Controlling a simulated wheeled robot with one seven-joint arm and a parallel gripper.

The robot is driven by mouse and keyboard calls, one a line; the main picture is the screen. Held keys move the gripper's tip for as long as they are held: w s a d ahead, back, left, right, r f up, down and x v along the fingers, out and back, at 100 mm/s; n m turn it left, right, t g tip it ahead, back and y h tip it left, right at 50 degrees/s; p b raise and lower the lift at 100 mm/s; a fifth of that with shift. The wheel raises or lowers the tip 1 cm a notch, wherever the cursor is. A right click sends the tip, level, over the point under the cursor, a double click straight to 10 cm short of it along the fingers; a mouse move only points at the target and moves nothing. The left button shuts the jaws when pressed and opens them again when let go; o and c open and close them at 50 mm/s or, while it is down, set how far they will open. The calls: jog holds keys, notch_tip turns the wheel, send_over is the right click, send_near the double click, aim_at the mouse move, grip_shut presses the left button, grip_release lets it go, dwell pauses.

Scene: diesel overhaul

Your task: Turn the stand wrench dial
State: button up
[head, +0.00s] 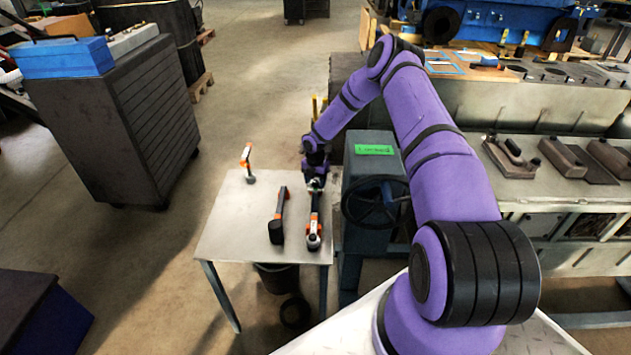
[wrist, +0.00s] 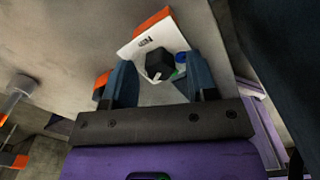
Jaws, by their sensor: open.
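Three orange-marked tools are on the small steel table (head: 222,222). A white-and-orange tool (head: 248,165) stands upright near its back left. A black tool with an orange band (head: 278,217) lies in the middle. A white, orange and black tool (head: 314,230) lies at the right, partly hidden by my gripper (head: 316,184). In the wrist view my gripper (wrist: 162,82) is open, its blue fingers on either side of a black block-like knob (wrist: 160,62) on a white-and-orange body (wrist: 150,36). Contact cannot be told. Which tool is the stand wrench is not clear.
A grey cabinet with a black handwheel (head: 374,203) stands close to the table's right side. A black bin (head: 277,277) is under the table. A dark drawer cabinet (head: 130,125) is at the left, with open floor between.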

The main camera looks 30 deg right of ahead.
aim_at(316, 182)
notch_tip(316, 182, up, 11)
jog(key=shift+f, duration=0.15)
dwell(0.4)
